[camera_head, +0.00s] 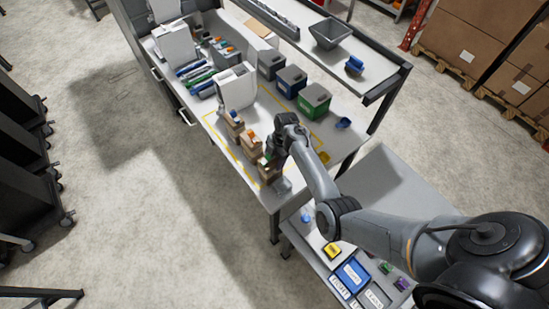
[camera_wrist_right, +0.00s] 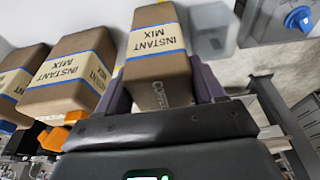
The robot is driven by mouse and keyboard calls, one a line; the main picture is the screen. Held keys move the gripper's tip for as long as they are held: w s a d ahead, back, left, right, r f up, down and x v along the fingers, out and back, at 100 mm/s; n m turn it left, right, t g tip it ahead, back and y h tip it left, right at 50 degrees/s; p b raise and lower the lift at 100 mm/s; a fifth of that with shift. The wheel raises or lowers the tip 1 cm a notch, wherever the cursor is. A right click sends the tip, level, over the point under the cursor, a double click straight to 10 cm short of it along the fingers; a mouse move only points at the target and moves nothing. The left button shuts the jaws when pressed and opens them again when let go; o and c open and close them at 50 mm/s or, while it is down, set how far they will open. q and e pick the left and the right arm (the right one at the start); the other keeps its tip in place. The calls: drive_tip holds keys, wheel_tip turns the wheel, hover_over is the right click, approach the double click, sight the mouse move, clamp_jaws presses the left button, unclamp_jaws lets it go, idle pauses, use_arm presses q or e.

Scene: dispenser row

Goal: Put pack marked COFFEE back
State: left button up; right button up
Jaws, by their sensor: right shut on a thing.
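A brown pack (camera_wrist_right: 158,50) with a cream label reading INSTANT MIX sits between the fingers of my right gripper (camera_wrist_right: 165,85) in the right wrist view. Lettering that looks like COFFEE shows on its near side, partly hidden. The gripper is shut on it. In the head view my right gripper (camera_head: 272,157) is at the near end of a short row of brown packs on the white counter (camera_head: 222,143). Whether the held pack touches the counter is unclear. Two more INSTANT MIX packs (camera_wrist_right: 75,72) stand to its left. My left gripper is not in view.
White dispenser (camera_head: 237,87) stands behind the packs. Dark, blue and green bins (camera_head: 314,98) line the counter's back under a shelf (camera_head: 340,62). A lower side table (camera_head: 390,180) holds a yellow item (camera_head: 332,250) and a blue labelled tray (camera_head: 353,274). Yellow lines mark the counter.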

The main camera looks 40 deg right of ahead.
drive_tip(key=o, duration=1.4)
drive_tip(key=shift+f, duration=0.1)
